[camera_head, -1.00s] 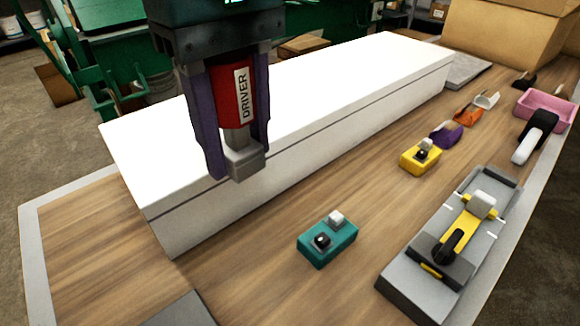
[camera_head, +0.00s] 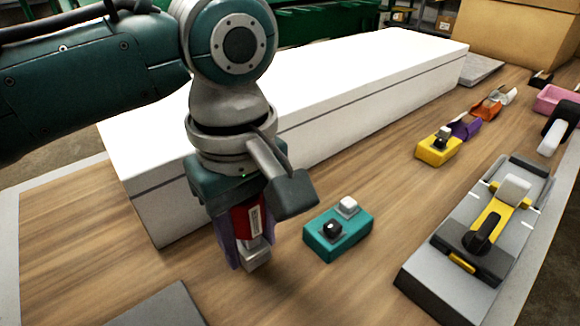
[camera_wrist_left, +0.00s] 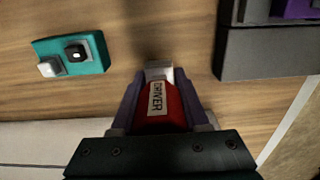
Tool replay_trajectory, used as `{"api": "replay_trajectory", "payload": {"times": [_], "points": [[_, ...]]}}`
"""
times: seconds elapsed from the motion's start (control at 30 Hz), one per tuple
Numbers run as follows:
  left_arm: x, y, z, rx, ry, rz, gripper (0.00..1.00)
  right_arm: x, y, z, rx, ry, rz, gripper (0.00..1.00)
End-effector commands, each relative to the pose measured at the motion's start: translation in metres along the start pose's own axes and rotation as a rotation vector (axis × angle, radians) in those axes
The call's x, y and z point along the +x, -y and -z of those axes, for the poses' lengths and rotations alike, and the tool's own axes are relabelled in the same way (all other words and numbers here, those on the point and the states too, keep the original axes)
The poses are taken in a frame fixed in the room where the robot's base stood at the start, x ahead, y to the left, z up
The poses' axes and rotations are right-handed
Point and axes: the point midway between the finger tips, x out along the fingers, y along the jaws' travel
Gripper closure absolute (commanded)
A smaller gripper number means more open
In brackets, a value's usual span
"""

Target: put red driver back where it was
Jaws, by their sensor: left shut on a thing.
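The red driver (camera_head: 240,222), with a white label reading DRIVER and a grey tip, is held upright between the purple fingers of my left gripper (camera_head: 238,255). The gripper is shut on it. In the head view it hangs low over the wooden bench, left of the teal block and in front of the long white box. I cannot tell whether the tip touches the wood. The driver also shows in the left wrist view (camera_wrist_left: 162,105), between the gripper fingers (camera_wrist_left: 160,100). My right gripper is not in view.
A teal block (camera_head: 338,243) with two knobs stands close right of the gripper. The long white box (camera_head: 330,140) lies behind. A grey plate (camera_head: 160,308) is at the front left. A grey fixture with a yellow bar (camera_head: 455,285) and a yellow block (camera_head: 437,153) are at right.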

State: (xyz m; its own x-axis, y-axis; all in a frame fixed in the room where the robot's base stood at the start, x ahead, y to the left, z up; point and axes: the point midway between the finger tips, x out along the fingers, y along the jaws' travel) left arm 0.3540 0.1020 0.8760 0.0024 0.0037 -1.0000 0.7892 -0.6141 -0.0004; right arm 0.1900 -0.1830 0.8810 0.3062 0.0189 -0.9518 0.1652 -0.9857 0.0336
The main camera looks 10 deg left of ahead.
Motion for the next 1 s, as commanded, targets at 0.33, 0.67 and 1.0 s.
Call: {"api": "replay_trajectory", "payload": {"times": [0.33,0.67,1.0], "points": [[0.019,0.000,0.000,0.001,0.000,-0.001,1.00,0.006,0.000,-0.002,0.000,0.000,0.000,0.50],[0.022,0.000,0.000,0.000,0.000,0.000,0.41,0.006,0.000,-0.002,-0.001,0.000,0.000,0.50],[0.022,0.000,0.000,0.000,0.000,-0.001,0.25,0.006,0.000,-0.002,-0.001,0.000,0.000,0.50]]}}
